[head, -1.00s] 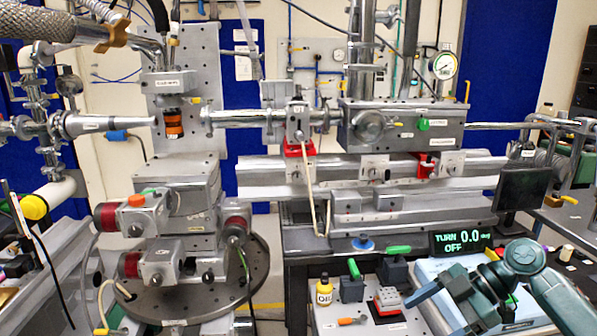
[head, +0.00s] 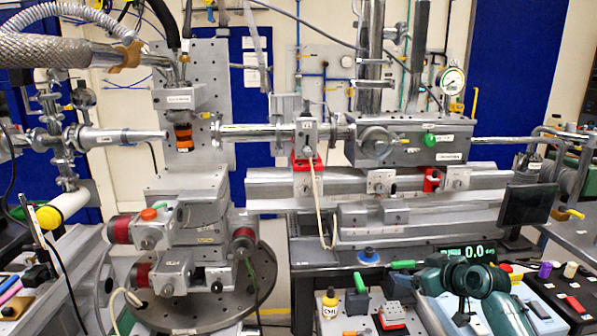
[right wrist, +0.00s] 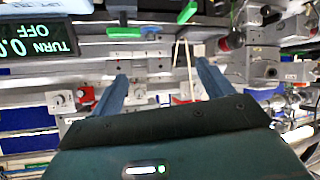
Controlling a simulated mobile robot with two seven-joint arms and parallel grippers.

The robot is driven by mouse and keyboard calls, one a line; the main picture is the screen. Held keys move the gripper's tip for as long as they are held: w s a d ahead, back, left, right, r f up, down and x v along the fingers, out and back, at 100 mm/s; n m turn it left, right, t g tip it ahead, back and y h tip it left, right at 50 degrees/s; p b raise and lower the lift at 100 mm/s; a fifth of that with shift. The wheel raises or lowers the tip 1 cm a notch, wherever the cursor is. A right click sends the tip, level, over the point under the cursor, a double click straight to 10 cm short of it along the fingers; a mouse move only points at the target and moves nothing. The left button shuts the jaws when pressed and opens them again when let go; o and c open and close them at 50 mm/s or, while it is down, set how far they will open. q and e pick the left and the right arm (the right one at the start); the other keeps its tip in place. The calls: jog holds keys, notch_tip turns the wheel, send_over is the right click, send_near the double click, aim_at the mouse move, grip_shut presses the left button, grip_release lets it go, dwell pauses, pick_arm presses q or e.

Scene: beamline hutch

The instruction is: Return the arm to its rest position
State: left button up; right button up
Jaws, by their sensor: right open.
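My right arm and gripper (head: 432,281) show at the lower right of the head view, over the front bench. The fingertips are hard to make out there. In the right wrist view the right gripper (right wrist: 163,77) has its two blue-grey fingers wide apart with nothing held between them. The bench and beamline appear upside down beyond the fingers. My left gripper is not in view.
My arm partly covers the display (head: 452,252); in the right wrist view the display (right wrist: 35,40) reads TURN and OFF. A yellow bottle (head: 330,302), green-handled block (head: 358,298) and red-based block (head: 391,317) stand left of my arm. The beamline rail (head: 400,205) runs behind.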

jog(key=w+d+r+m+t+h, duration=0.3)
jog(key=d+r+t+h, duration=0.3)
jog(key=d+r, duration=0.25)
jog(key=s+a+f+n+g+y, duration=0.1)
jog(key=s+a+f+g+y, duration=0.1)
jog(key=s+a+f, duration=0.7)
jog(key=s+a+f+g+y, duration=0.15)
jog(key=s+a+f, duration=0.25)
jog(key=s+f, duration=0.55)
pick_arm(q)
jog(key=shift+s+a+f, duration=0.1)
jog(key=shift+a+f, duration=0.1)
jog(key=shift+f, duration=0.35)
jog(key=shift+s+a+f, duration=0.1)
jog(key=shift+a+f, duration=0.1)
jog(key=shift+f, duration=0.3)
pick_arm(e)
jog(key=s+a+f+g, duration=0.1)
jog(key=s+a+f, duration=0.1)
jog(key=s, duration=0.5)
jog(key=s+a+f+g+y, duration=0.1)
jog(key=s+a+f, duration=0.2)
jog(key=s, duration=0.4)
jog(key=s+a+f+g+y, duration=0.1)
jog(key=s+a+f, duration=0.2)
jog(key=s, duration=0.3)
jog(key=shift+s+a+m, duration=0.3)
jog(key=shift+s+a, duration=0.1)
jog(key=shift+a, duration=0.35)
